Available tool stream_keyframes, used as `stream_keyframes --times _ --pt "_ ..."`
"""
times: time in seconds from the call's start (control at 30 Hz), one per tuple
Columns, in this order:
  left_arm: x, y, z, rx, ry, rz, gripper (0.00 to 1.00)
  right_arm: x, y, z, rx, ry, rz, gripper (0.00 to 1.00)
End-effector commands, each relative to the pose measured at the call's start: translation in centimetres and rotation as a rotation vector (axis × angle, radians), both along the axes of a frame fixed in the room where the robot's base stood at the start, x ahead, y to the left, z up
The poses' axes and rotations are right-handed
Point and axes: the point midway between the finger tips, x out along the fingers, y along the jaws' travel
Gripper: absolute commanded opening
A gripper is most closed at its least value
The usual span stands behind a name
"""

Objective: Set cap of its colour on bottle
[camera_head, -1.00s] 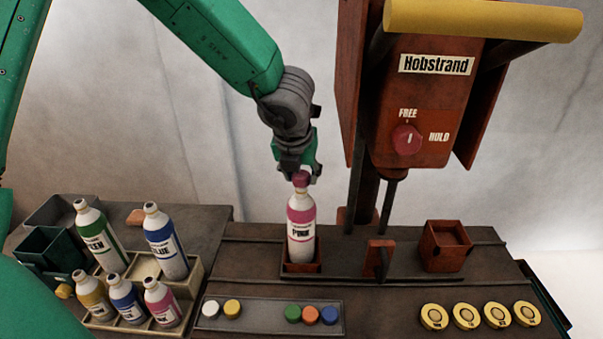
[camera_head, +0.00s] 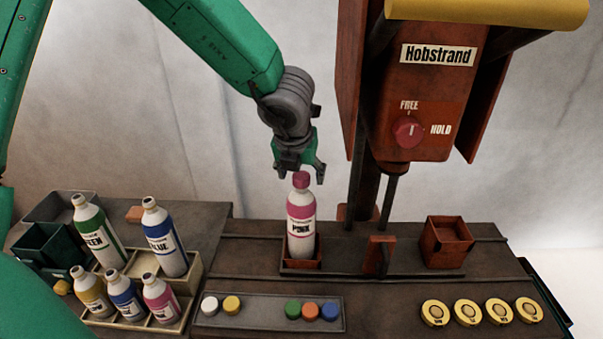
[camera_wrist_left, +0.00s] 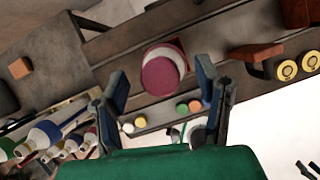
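A white bottle with a pink band and the label PINK (camera_head: 301,222) stands upright in a red holder on the bench. A pink cap (camera_head: 300,180) sits on its top; the wrist view shows the cap (camera_wrist_left: 160,77) from above, over the bottle's white shoulder. My left gripper (camera_head: 299,172) is open just above the cap, its fingers apart and holding nothing. In the wrist view its fingers (camera_wrist_left: 161,92) are spread either side of the cap.
A tray (camera_head: 262,317) holds loose white, yellow, green, orange and blue caps. A crate (camera_head: 190,280) of bottles stands at left. The red Hobstrand press (camera_head: 420,95) rises right of the bottle. A red box (camera_head: 446,243) and several yellow discs (camera_head: 467,313) are at right.

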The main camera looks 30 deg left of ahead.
Motion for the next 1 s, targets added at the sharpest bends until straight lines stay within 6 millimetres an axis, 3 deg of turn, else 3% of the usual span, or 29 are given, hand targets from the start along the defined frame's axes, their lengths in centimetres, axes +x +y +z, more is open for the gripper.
stream_keyframes --times 0.33,0.73,1.0 --pt "-0.3 -0.1 1.0 -0.002 -0.003 0.002 0.58 -0.3 0.0 0.1 0.0 -0.002 0.0 0.4" --pt "-3.1 -1.1 8.4 -0.003 -0.004 -0.001 0.58 -0.2 0.0 0.1 0.0 -0.003 0.0 0.4" --pt "-4.1 -1.4 10.8 -0.002 0.0 0.001 0.58 -0.2 0.0 0.1 0.0 -0.002 0.0 0.4"
